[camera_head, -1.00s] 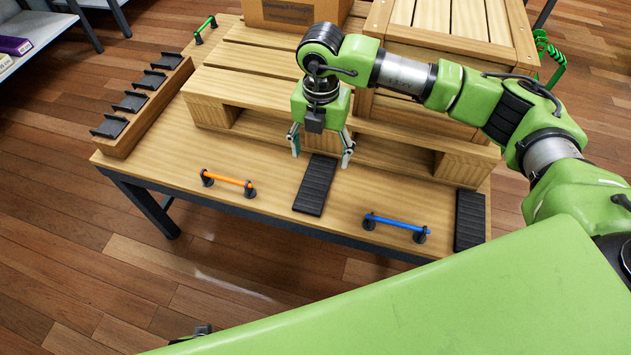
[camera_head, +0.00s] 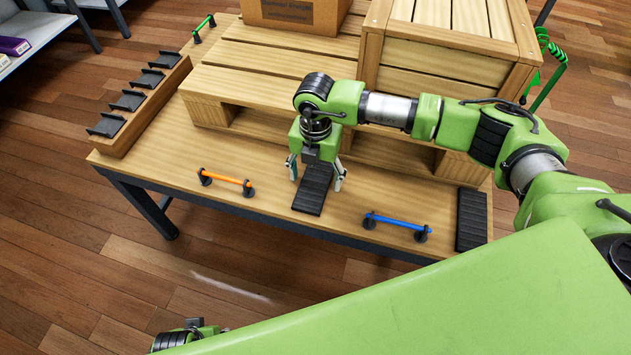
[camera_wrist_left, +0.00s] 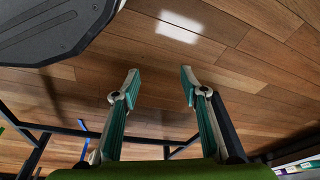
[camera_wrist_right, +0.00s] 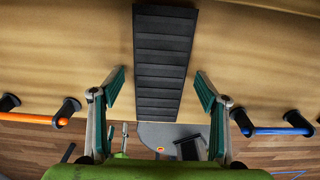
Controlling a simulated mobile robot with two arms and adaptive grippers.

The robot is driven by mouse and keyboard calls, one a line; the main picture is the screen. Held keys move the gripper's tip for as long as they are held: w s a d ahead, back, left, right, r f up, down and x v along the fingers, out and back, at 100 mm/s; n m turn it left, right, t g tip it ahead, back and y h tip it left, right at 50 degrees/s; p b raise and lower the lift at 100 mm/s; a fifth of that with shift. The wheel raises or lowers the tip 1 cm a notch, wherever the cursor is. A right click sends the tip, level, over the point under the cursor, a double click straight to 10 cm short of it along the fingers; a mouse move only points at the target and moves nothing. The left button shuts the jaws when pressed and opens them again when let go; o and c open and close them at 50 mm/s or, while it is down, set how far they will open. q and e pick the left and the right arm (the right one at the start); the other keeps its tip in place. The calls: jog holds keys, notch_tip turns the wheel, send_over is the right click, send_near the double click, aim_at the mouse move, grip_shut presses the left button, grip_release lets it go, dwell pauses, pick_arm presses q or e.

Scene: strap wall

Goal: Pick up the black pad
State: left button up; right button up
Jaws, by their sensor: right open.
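One black ribbed pad (camera_head: 313,190) lies flat on the wooden table, between the orange bar and the blue bar. It also shows in the right wrist view (camera_wrist_right: 163,70), running up the middle. A second black pad (camera_head: 471,220) lies at the table's right end. My right gripper (camera_head: 316,184) is open above the first pad, its fingers on either side of it and apart from it. In the right wrist view the open fingers (camera_wrist_right: 158,80) flank the pad with gaps. My left gripper (camera_wrist_left: 160,80) is open and empty over the floor.
An orange bar (camera_head: 227,180) and a blue bar (camera_head: 396,223) stand on the table (camera_head: 150,168) beside the pad. A wooden pallet (camera_head: 235,88) with a crate (camera_head: 450,45) and a cardboard box (camera_head: 292,12) is behind. A rack with several black holders (camera_head: 127,101) stands at the left.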

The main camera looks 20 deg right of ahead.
jog(key=c, duration=1.3)
jog(key=shift+r, duration=0.15)
